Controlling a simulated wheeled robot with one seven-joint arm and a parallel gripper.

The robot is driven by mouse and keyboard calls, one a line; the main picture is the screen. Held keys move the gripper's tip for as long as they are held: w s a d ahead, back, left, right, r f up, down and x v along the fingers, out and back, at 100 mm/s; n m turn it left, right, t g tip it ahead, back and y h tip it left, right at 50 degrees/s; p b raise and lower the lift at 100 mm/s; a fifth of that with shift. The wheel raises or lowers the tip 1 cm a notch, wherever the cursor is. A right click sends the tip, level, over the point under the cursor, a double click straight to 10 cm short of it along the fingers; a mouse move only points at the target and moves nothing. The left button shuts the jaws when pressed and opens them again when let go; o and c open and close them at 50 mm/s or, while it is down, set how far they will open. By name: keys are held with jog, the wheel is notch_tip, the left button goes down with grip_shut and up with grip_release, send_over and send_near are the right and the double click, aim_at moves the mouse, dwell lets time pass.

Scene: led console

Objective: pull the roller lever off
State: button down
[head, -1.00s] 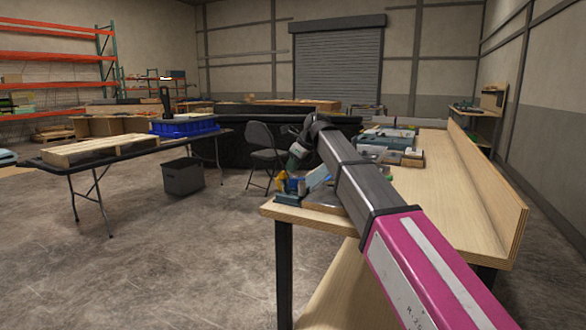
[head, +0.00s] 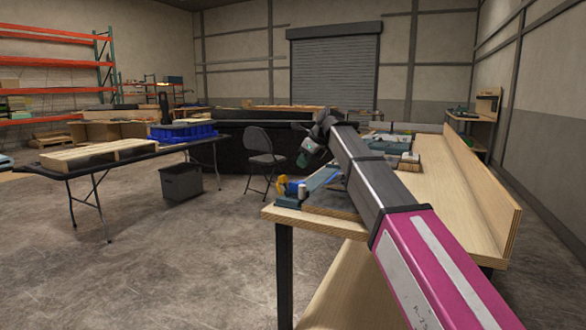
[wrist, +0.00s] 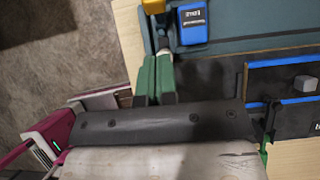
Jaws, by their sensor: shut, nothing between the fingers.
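My gripper (wrist: 155,80) has green fingers, shut together with nothing between them. In the wrist view the fingertips point up toward a yellow part (wrist: 153,5) at the top edge and a dark piece just below it. Whether they touch the dark piece I cannot tell. A blue block with a white label (wrist: 193,24) sits just right of the yellow part on a dark teal base (wrist: 240,30). In the head view my gripper (head: 304,160) is above the bench's near left corner, close to the yellow part (head: 283,186). I cannot make out the roller lever for certain.
A black panel with blue strips (wrist: 285,110) and a grey cube-shaped knob (wrist: 305,83) lies right of my fingers. The wooden bench (head: 455,195) has other equipment behind my arm. A folding chair (head: 262,155) and grey bin (head: 181,181) stand left of it.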

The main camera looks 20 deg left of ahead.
jog(key=a+v, duration=0.1)
jog(key=v, duration=0.7)
jog(key=shift+w+r, duration=0.2)
jog(key=shift+r, duration=0.5)
